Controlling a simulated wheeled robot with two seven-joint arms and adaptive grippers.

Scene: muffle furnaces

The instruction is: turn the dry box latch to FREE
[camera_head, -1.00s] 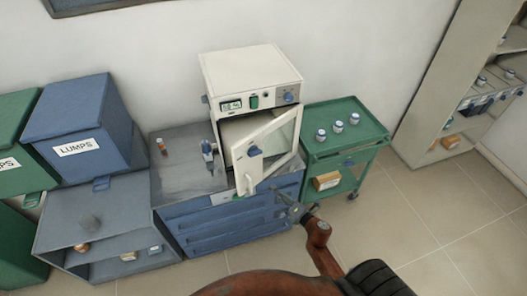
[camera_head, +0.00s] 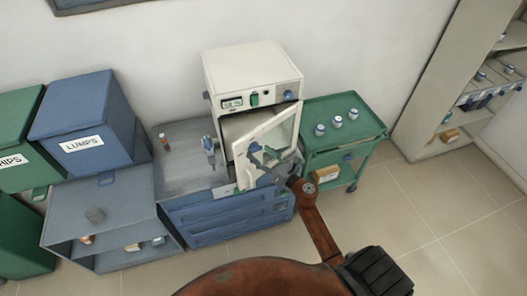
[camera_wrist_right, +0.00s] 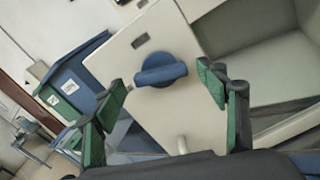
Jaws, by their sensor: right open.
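The white dry box (camera_head: 255,68) stands on a blue drawer cabinet with its door (camera_head: 275,130) swung partly open. The latch (camera_wrist_right: 160,70), a blue knob on the door's face, shows clearly in the right wrist view, its bar slightly tilted. No FREE mark is readable. My right gripper (camera_head: 264,157) is at the door's front and partly covers the latch in the head view. In the right wrist view its open green fingers (camera_wrist_right: 165,88) are on either side of the latch, with gaps to it. My left gripper is not in view.
A green cart (camera_head: 345,140) with several small jars stands right of the cabinet. A small bottle (camera_head: 164,142) and a blue-topped tool (camera_head: 209,150) are on the cabinet top.

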